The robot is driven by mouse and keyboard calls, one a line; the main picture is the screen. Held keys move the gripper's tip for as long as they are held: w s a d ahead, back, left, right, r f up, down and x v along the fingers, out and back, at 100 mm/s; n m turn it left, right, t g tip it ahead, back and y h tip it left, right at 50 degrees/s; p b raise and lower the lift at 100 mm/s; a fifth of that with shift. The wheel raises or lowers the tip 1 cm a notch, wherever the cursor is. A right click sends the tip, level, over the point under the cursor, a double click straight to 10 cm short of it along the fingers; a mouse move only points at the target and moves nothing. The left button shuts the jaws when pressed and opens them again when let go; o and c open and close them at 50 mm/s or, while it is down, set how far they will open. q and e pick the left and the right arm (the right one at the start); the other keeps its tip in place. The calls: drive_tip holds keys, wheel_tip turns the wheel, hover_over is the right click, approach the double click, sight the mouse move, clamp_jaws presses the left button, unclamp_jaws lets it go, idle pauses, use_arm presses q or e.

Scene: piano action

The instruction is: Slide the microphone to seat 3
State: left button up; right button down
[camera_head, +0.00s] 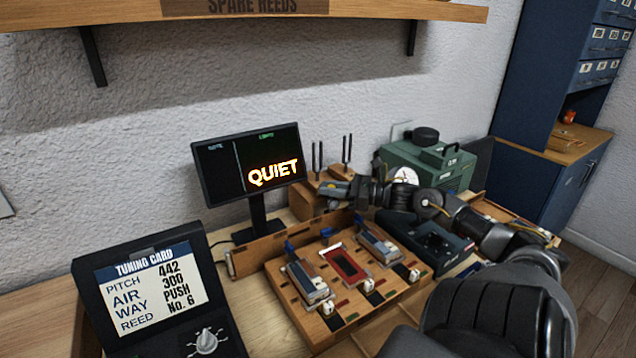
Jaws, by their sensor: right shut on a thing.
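My right gripper (337,191) is behind the wooden tray, beside the tuning forks, with its arm reaching in from the right. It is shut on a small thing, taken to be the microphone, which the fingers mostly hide. The wooden tray (285,290) has three places in a row: a grey-blue block (310,281) at left, a red block (344,265) in the middle and another grey-blue block (379,247) at right. I cannot read any seat numbers. A wooden rail (262,251) runs along the tray's back. My left gripper is out of view.
A screen reading QUIET (228,178) stands behind the rail. A tuning card panel (150,285) is at front left. Tuning forks (318,158), a green case (425,166) and a dark box with a knob (428,240) crowd the right. A shelf (420,10) hangs above.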

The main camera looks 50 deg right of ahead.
drive_tip(key=shift+s+d, duration=0.1)
drive_tip(key=shift+d, duration=0.05)
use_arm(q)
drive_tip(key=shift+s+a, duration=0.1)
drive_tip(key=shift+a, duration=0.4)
